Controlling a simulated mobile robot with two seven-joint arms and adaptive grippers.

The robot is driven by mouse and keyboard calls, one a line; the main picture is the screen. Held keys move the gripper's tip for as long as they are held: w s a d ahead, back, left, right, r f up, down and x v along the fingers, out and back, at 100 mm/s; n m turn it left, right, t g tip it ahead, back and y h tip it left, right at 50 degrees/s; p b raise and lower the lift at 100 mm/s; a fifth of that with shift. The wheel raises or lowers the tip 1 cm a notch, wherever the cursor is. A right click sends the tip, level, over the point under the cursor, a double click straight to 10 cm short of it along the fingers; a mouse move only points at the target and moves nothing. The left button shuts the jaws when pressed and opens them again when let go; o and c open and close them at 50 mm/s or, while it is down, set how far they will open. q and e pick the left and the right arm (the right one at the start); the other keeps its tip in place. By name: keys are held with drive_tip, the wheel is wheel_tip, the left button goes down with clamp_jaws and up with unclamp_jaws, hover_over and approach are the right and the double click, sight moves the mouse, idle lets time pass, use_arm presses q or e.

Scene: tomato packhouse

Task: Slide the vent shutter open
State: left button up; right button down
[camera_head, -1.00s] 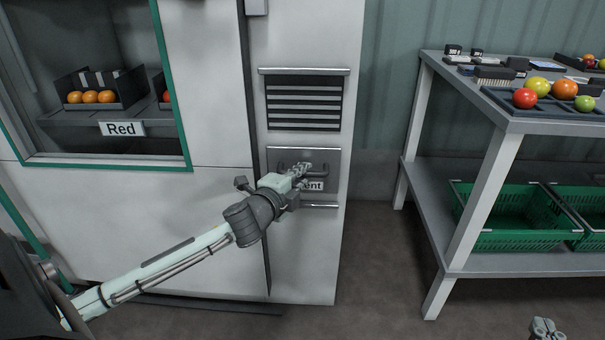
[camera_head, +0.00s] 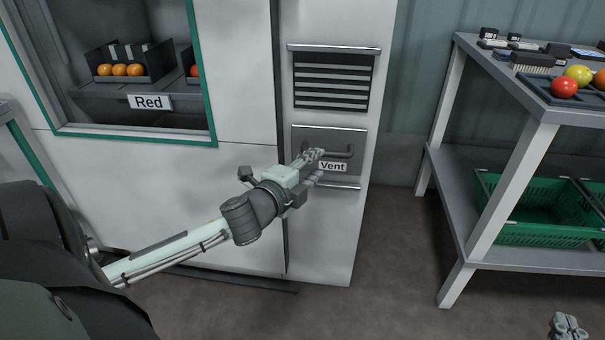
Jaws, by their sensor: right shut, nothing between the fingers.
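The vent shutter (camera_head: 352,172) is a flat grey plate low on the white cabinet's narrow panel, with a dark bar handle (camera_head: 345,155) and a "Vent" label (camera_head: 332,167). It sits below the slatted vent opening (camera_head: 332,82), whose slats show uncovered. My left gripper (camera_head: 314,154) is in front of the handle's left end and hides it. I cannot tell whether it touches the handle or whether its fingers are open. My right gripper (camera_head: 570,325) is shut and empty at the bottom right, far from the shutter.
Metal rails (camera_head: 335,48) run above the vent and below the shutter. A window with a "Red" label (camera_head: 150,102) is at left. A metal table (camera_head: 545,117) with tomatoes stands at right, green crates (camera_head: 535,228) on its lower shelf. Floor between is clear.

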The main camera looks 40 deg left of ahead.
use_arm(q)
drive_tip(key=v, duration=0.5)
drive_tip(key=shift+s, duration=0.35)
